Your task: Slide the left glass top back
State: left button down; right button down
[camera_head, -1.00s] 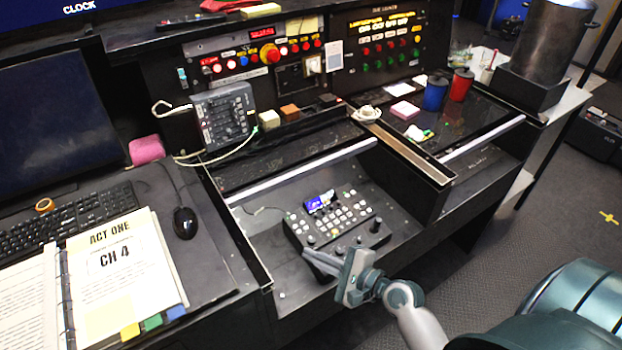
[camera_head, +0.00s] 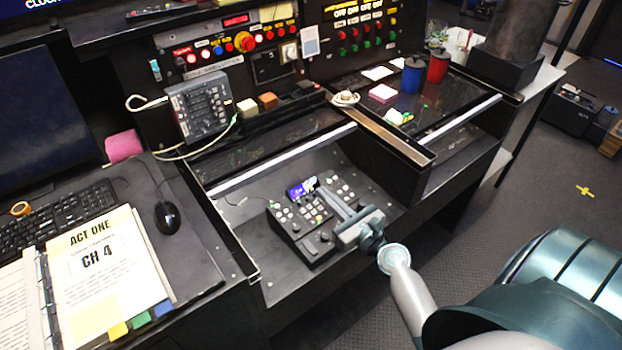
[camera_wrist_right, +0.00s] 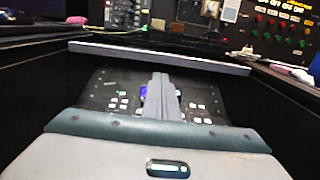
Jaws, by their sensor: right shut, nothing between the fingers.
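The left glass top (camera_head: 262,148) is a dark glossy panel with a silver front bar (camera_head: 285,160). It lies toward the back of the left bay, leaving the front of the bay uncovered. The bar also crosses the wrist view (camera_wrist_right: 160,57). My right gripper (camera_head: 324,191) is shut and empty, over the button panel (camera_head: 300,225) in the uncovered bay. Its fingertips (camera_wrist_right: 160,76) point at the bar and look short of it; the exact gap is unclear. The gripper hides part of the button panel. My left gripper is not in view.
A script binder (camera_head: 105,265) lies at left.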

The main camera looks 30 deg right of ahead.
jog(key=w, duration=0.1)
jog(key=p, duration=0.2)
send_near(280, 152)
jog(key=shift+w, duration=0.95)
jog(key=w, duration=0.3)
jog(key=w+b, duration=0.1)
jog(key=w, duration=0.3)
jog(key=w+a+b, duration=0.1)
jog(key=w, duration=0.3)
jog(key=shift+s+f, duration=0.1)
jog(key=shift+s, duration=0.05)
